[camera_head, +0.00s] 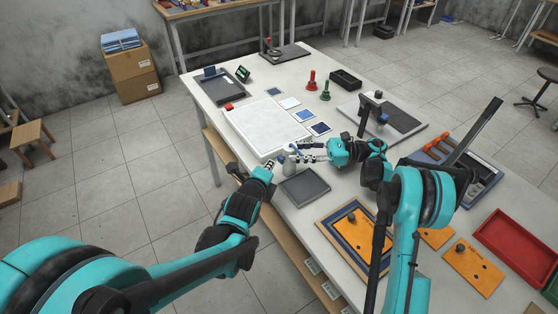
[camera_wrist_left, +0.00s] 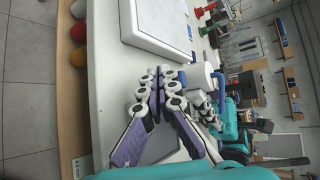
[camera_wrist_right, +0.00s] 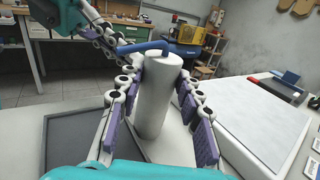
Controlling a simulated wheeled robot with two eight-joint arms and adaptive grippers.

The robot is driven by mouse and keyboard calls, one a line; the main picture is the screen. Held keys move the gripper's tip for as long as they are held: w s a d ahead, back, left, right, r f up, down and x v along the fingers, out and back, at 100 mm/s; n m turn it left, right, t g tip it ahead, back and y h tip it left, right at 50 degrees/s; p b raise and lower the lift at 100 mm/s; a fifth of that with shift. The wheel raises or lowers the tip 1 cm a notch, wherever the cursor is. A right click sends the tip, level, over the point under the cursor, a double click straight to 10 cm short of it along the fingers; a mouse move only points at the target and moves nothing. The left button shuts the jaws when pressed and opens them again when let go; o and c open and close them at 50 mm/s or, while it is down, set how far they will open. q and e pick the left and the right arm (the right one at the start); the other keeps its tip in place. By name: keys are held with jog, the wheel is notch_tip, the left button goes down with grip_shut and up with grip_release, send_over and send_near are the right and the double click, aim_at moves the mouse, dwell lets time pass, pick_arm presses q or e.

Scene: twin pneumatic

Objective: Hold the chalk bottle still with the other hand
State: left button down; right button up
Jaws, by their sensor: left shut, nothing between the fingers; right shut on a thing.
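The chalk bottle (camera_wrist_right: 156,98) is a white upright cylinder with a bent blue spout (camera_wrist_right: 142,47) on top. My right gripper (camera_head: 303,151) is shut on it, with one finger on each side of its body in the right wrist view. In the left wrist view the bottle (camera_wrist_left: 202,76) stands just right of my left fingertips. My left gripper (camera_wrist_left: 161,76) is shut and empty, its fingertips close together beside the blue spout. In the head view my left gripper (camera_head: 267,167) is just left of the bottle (camera_head: 289,166); whether it touches the spout I cannot tell.
A white board (camera_head: 262,128) lies just behind the bottle. A dark grey tray (camera_head: 304,187) lies in front of it. Small blue and white cards (camera_head: 303,115) lie right of the board. Orange panels (camera_head: 353,232) and a red bin (camera_head: 515,245) are at the right.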

pick_arm(q)
jog(key=shift+w+d, duration=0.25)
jog(key=shift+d, duration=0.05)
jog(key=shift+w+d, duration=0.4)
jog(key=shift+d, duration=0.05)
dwell(1.0)
jog(key=shift+s+a, duration=0.65)
jog(key=shift+a, duration=0.15)
jog(key=shift+s+a, duration=1.65)
jog(key=shift+a, duration=0.25)
